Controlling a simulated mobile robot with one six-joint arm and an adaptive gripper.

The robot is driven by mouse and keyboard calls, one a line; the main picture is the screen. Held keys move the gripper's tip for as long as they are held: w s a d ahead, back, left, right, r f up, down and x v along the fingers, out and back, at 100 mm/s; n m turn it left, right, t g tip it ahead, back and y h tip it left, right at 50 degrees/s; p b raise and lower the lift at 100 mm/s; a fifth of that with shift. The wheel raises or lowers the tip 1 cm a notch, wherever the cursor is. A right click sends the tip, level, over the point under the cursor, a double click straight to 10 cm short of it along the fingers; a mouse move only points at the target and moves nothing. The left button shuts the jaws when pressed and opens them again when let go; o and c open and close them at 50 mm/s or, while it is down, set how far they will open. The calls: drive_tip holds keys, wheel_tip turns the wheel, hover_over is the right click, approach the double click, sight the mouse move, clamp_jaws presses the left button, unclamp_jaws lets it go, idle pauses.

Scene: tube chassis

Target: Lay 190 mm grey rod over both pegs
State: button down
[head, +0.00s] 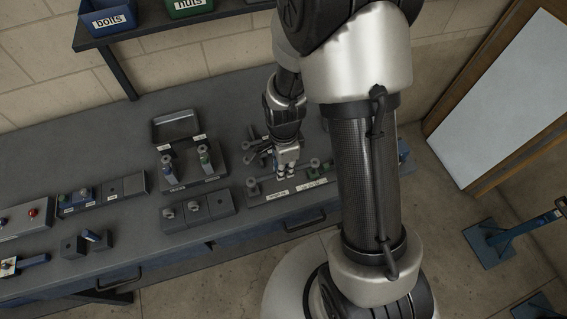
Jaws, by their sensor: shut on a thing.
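My gripper (285,175) points down over the bench in the head view, at a long low grey block (268,196) with white labels. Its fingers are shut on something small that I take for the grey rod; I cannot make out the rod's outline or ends. A short post (253,186) stands at the block's left end and a round greenish-grey top (315,163) shows right of the fingers. These may be the two pegs, but I cannot be sure. My arm hides the block's right end. I cannot tell whether the held thing touches the pegs.
Several dark pieces (250,150) lie just behind and left of my gripper. A labelled stand with two posts (190,181) is further left, with a grey block set (198,210) before it. The bench's back left (60,150) is clear.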

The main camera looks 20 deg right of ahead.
drive_tip(key=shift+f+b, duration=0.45)
drive_tip(key=shift+f, duration=0.35)
drive_tip(key=shift+f, duration=0.2)
drive_tip(key=shift+f+b, duration=1.3)
drive_tip(key=shift+f, duration=0.05)
drive_tip(key=c, duration=1.5)
unclamp_jaws()
drive_tip(key=shift+r, duration=0.15)
wheel_tip(320, 180, up, 12)
drive_tip(key=shift+f, duration=0.1)
